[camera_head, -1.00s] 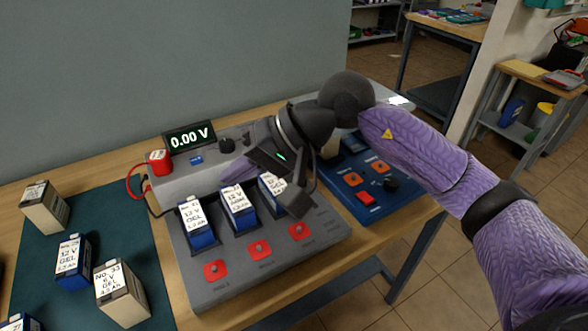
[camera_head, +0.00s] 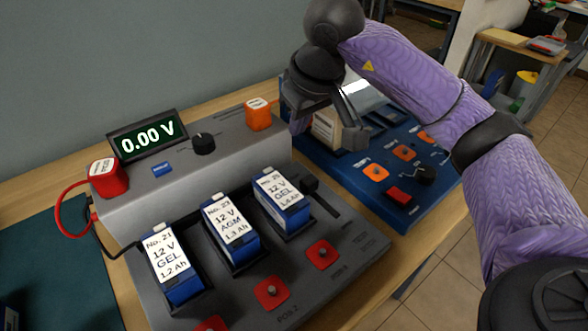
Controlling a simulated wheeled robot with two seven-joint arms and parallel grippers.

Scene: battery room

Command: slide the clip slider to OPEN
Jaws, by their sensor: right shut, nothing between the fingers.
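A grey test bench (camera_head: 215,278) carries a black slider knob (camera_head: 309,185) in a slot to the right of the battery No. 25. I take this as the clip slider; no OPEN lettering is legible. My right gripper (camera_head: 352,137) is shut and empty, over the blue unit beyond the bench's right edge. It is apart from the slider, above and to its right in the picture. The arm leaves the slider in view. A red clip block (camera_head: 108,178) and an orange block (camera_head: 259,114) sit on the bench's raised back. My left gripper is out of view.
Three blue batteries (camera_head: 231,232) stand in the bench's bays, with red buttons (camera_head: 322,254) in front. The display (camera_head: 147,136) reads 0.00 V. A black dial (camera_head: 203,143) is beside it. A beige battery (camera_head: 327,128) stands on the blue unit (camera_head: 352,182).

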